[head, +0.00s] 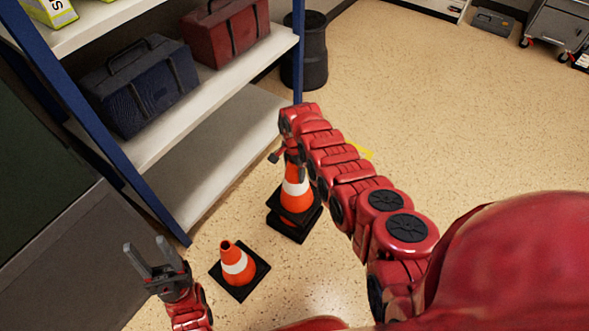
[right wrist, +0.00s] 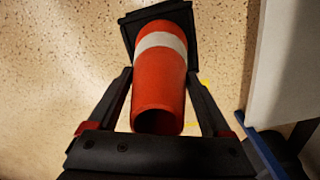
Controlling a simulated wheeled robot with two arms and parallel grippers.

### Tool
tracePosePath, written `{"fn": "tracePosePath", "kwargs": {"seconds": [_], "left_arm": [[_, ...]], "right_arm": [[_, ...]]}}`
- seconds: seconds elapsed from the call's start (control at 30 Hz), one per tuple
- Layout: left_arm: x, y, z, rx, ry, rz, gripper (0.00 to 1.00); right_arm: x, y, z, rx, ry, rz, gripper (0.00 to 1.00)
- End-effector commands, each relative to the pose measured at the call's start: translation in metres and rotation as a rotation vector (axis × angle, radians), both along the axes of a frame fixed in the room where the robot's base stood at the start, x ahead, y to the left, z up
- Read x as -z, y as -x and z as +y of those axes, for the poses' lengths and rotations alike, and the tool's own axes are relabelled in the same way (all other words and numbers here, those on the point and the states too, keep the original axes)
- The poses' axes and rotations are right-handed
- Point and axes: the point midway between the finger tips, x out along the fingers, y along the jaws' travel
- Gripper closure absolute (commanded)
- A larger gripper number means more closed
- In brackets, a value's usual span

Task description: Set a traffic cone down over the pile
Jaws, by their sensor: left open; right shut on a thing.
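An orange and white traffic cone (head: 296,193) with a black square base stands upright in the head view, left of my right forearm. My right gripper (head: 289,164) is shut on its upper part from above; the right wrist view shows the cone (right wrist: 160,85) between the two fingers. A second black base (head: 289,228) shows just under the held cone's base, slightly offset; I cannot tell whether they touch. Another cone (head: 235,263) stands alone on the floor, nearer to me. My left gripper (head: 147,246) is open and empty, left of it.
A shelf (head: 215,150) with blue posts stands at the left, with a blue bag (head: 140,85) and a red bag (head: 228,30). A dark bin (head: 311,50) is behind it. Something yellow (head: 363,151) lies partly behind my right arm.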

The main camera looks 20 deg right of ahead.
Motion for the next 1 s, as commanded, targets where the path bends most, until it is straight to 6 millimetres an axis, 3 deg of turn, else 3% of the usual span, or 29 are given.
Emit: {"fn": "tracePosePath", "kwargs": {"seconds": [0.5, 0.93, 0.97, 1.0], "left_arm": [[0.040, 0.001, 0.000, -0.001, -0.006, -0.005, 0.50], [0.043, 0.001, 0.000, -0.001, -0.009, -0.007, 0.50], [0.043, 0.001, 0.000, -0.001, -0.009, -0.006, 0.50], [0.043, 0.001, 0.000, -0.001, -0.009, -0.006, 0.50]], "right_arm": [[0.042, -0.001, -0.002, 0.001, 0.003, -0.004, 1.00], [0.046, -0.002, -0.002, 0.001, 0.003, -0.004, 1.00], [0.046, -0.002, -0.002, 0.001, 0.003, -0.005, 0.15], [0.046, -0.002, -0.002, 0.001, 0.003, -0.004, 0.08]]}}
